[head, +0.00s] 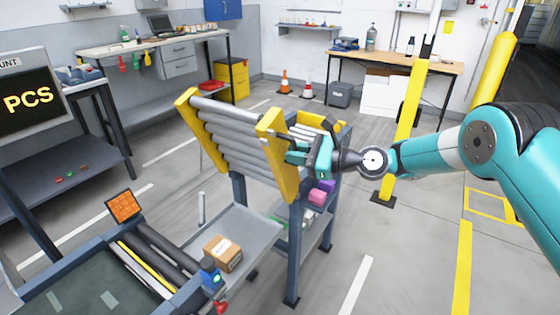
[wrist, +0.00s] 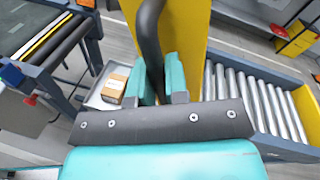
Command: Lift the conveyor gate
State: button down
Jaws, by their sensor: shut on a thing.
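The conveyor gate (head: 237,133) is a section of grey rollers between two yellow side plates. It is tilted up steeply on its blue-grey stand in the head view. My gripper (head: 298,156) is at the gate's right yellow plate. In the wrist view my gripper (wrist: 162,80) has its teal fingers on either side of a dark curved handle (wrist: 150,35), shut on it. The gate's yellow plate (wrist: 184,28) rises right behind the handle. Most of the handle is hidden by my gripper in the head view.
A cardboard box (head: 222,253) sits on a grey tray (head: 258,226) below the gate's near side. A belt conveyor (head: 100,280) lies at front left. A yellow post (head: 405,125) stands behind my arm. More rollers (wrist: 250,100) lie right of the handle.

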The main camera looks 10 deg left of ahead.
jog(key=shift+w+d+r, duration=0.1)
jog(key=shift+w, duration=0.2)
jog(key=c, duration=1.1)
grip_release()
jog(key=shift+c, duration=0.2)
jog(key=s+d+r+b, duration=0.1)
jog(key=s+d+b, duration=0.1)
jog(key=d, duration=1.5)
jog(key=shift+s+r, duration=0.2)
jog(key=shift+s, duration=0.1)
jog(key=shift+d, duration=0.1)
